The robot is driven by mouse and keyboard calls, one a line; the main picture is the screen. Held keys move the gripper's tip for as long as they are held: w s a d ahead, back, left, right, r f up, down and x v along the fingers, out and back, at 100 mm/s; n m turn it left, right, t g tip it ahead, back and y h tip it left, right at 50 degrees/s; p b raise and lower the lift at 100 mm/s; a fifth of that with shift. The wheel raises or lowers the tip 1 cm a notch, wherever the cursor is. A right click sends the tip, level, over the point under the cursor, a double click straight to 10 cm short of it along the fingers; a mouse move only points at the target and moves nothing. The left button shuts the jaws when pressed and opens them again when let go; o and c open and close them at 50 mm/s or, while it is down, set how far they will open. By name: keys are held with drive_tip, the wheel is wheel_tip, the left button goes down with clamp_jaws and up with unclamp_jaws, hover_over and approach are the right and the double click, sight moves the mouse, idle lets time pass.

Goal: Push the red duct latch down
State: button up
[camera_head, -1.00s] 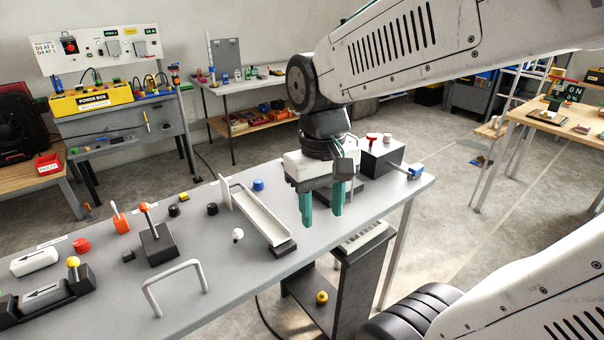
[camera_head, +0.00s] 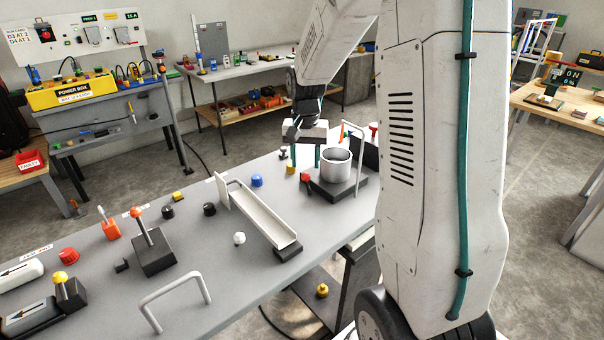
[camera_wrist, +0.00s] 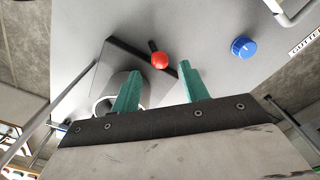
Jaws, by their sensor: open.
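The red duct latch is a red knob (camera_head: 305,178) on a short dark lever beside a grey metal duct cylinder (camera_head: 336,166), which stands on a black base (camera_head: 349,188) on the grey bench. In the wrist view the red knob (camera_wrist: 160,60) shows between and beyond my fingertips, with the duct (camera_wrist: 108,103) behind the left finger. My gripper (camera_head: 305,164) is open and empty, its teal fingers pointing down behind the latch. It also shows in the wrist view (camera_wrist: 160,70). Contact with the latch cannot be told.
A white sloped gutter (camera_head: 262,214) and a blue cap (camera_head: 257,180) lie left of the latch. A thin metal handle (camera_head: 358,155) rises right of the duct. A yellow cap (camera_head: 290,168) sits near the fingers. My arm hides the bench's right end.

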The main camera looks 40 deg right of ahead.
sight(306, 174)
wheel_tip(306, 174, down, 5)
drive_tip(key=shift+d+r, duration=0.1)
drive_tip(key=shift+c, duration=0.4)
clamp_jaws()
drive_tip(key=shift+w+f+g, duration=0.25)
drive_tip(key=shift+w+g, duration=0.35)
drive_tip(key=shift+g, duration=0.5)
drive_tip(key=shift+o, duration=0.4)
unclamp_jaws()
